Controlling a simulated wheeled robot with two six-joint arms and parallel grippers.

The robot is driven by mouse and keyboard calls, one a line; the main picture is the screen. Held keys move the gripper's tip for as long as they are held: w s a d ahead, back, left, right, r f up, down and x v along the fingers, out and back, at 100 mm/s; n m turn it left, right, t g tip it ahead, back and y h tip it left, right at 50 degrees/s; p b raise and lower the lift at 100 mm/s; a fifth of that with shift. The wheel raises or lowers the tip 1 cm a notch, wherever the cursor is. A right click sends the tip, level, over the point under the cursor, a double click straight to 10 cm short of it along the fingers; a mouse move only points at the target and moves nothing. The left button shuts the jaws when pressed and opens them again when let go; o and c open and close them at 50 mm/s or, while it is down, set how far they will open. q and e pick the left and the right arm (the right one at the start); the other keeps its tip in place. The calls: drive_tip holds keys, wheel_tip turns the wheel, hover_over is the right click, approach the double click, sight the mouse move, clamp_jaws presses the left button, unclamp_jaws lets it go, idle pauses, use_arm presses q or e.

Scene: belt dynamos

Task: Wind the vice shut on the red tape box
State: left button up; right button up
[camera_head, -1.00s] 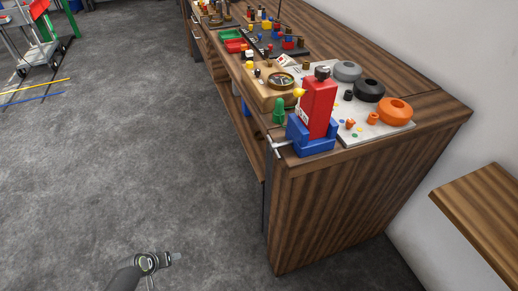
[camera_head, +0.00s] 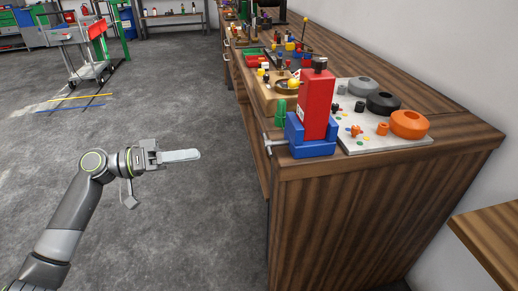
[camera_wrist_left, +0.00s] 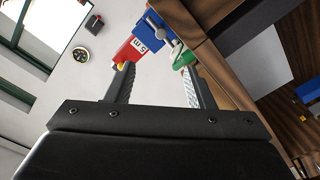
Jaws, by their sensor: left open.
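The red tape box (camera_head: 318,103) stands upright in the blue vice (camera_head: 310,148) at the near corner of the bench. Whether the jaws touch it, I cannot tell. The vice's grey handle (camera_head: 274,143) sticks out on its left side, past the bench edge. My left gripper (camera_head: 185,156) is open and empty, over the floor to the left of the vice and apart from the handle. In the left wrist view the fingers (camera_wrist_left: 157,72) are spread, with the red box (camera_wrist_left: 133,50), marked "5 m", and the blue vice (camera_wrist_left: 150,30) beyond them. My right gripper is not in view.
A green object (camera_head: 281,108) stands left of the box. A light board (camera_head: 355,147) with grey, black and orange (camera_head: 409,124) round parts lies right of the vice. A wooden shelf (camera_head: 490,238) juts in at lower right.

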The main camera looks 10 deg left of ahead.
sight(276, 144)
use_arm(q)
drive_tip(key=p+x, duration=0.1)
drive_tip(key=x, duration=1.5)
drive_tip(key=shift+d+p, duration=0.3)
drive_tip(key=shift+p, duration=0.05)
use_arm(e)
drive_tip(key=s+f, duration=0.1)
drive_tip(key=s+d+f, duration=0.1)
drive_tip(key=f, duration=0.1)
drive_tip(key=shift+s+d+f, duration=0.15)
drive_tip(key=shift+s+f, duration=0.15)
use_arm(q)
drive_tip(key=shift+w+f, duration=0.1)
drive_tip(key=c, duration=1)
clamp_jaws()
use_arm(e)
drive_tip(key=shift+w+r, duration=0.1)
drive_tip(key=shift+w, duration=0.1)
